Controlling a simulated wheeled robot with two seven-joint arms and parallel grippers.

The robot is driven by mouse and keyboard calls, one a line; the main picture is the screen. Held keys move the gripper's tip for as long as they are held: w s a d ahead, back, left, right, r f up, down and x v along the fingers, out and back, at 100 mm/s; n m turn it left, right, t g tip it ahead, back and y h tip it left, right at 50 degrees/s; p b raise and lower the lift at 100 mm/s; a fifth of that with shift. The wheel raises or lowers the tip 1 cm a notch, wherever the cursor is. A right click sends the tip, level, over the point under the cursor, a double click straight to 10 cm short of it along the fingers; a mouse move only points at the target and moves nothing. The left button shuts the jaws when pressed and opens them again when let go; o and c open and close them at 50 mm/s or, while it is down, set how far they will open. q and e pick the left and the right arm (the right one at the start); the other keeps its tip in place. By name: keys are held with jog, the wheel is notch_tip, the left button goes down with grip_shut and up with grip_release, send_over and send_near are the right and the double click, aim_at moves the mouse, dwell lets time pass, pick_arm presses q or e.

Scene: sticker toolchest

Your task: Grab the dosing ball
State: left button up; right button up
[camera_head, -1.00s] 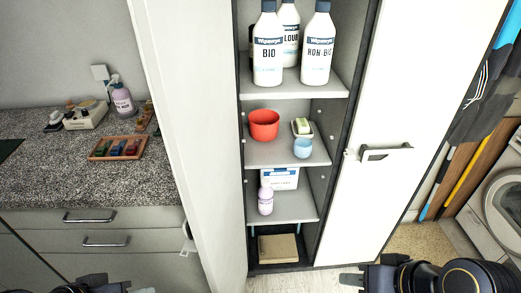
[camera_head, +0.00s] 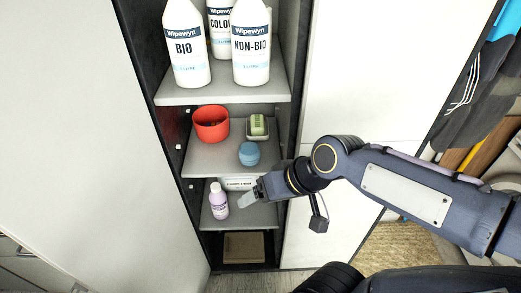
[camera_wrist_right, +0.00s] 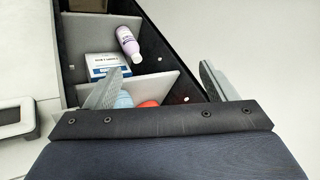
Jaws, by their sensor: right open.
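The dosing ball appears to be the small light-blue round item (camera_head: 249,153) on the middle shelf of the open cabinet, near the front. In the right wrist view the blue item (camera_wrist_right: 123,100) shows low between my fingers, partly hidden by the left-hand finger. My right gripper (camera_head: 250,196) is in front of the cabinet, below and apart from the blue item in the head view. Its two spread fingers also show in the right wrist view (camera_wrist_right: 162,84), with nothing held. My left gripper is not in view.
A red bowl (camera_head: 211,124) and a green item in a dish (camera_head: 257,127) share the middle shelf (camera_head: 202,160). A purple bottle (camera_head: 218,201) and a white box (camera_head: 238,183) stand below. Large white bottles (camera_head: 187,45) stand above. Cabinet side walls and open doors bound the space.

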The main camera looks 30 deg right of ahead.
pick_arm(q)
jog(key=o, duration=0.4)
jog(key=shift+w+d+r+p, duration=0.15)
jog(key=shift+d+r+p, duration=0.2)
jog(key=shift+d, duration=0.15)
pick_arm(e)
jog(key=w+d+f+h, duration=0.15)
jog(key=w+d, duration=0.25)
jog(key=w, duration=0.5)
jog(key=h, duration=0.4)
send_near(247, 153)
jog(key=shift+s+a+r+y, duration=0.1)
jog(key=shift+s+y, duration=0.15)
jog(key=shift+w+f, duration=0.25)
pick_arm(q)
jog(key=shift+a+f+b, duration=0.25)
jog(key=shift+b, duration=0.05)
pick_arm(e)
jog(key=shift+d+x, duration=0.15)
jog(key=shift+x, duration=1.6)
jog(key=shift+d+x, duration=0.1)
jog(key=shift+x, duration=1.65)
